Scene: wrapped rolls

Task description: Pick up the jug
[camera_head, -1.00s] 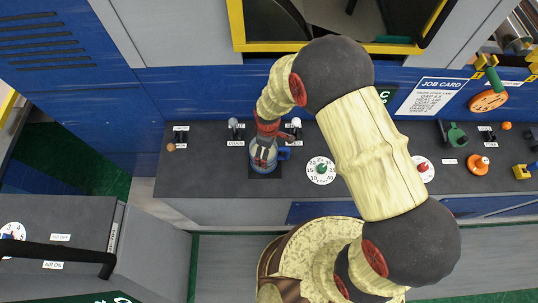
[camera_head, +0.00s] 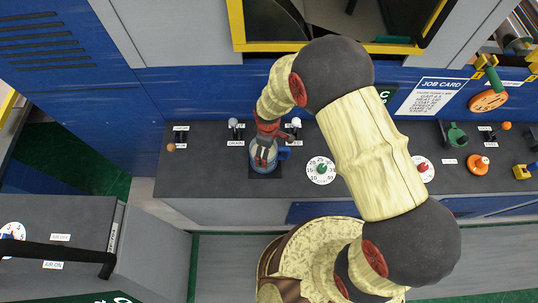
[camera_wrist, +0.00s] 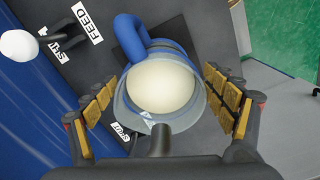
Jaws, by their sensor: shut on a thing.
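The jug (camera_head: 263,169) is blue and stands upright on a dark square on the grey counter. Its blue loop handle (camera_wrist: 128,40) points to the upper left in the wrist view, and I look down into its round mouth, which shows a cream-coloured inside. My gripper (camera_wrist: 160,92) has its yellow-padded fingers on either side of the jug and is shut on it. In the head view my gripper (camera_head: 266,148) comes down over the jug from above and hides part of it.
White-and-dark levers (camera_head: 296,123) labelled FEED stand just behind the jug. A round dial (camera_head: 320,170) lies to its right. An orange knob (camera_head: 478,161) and a green part (camera_head: 455,135) are farther right. A blue wall (camera_head: 200,90) rises behind the counter (camera_head: 215,165).

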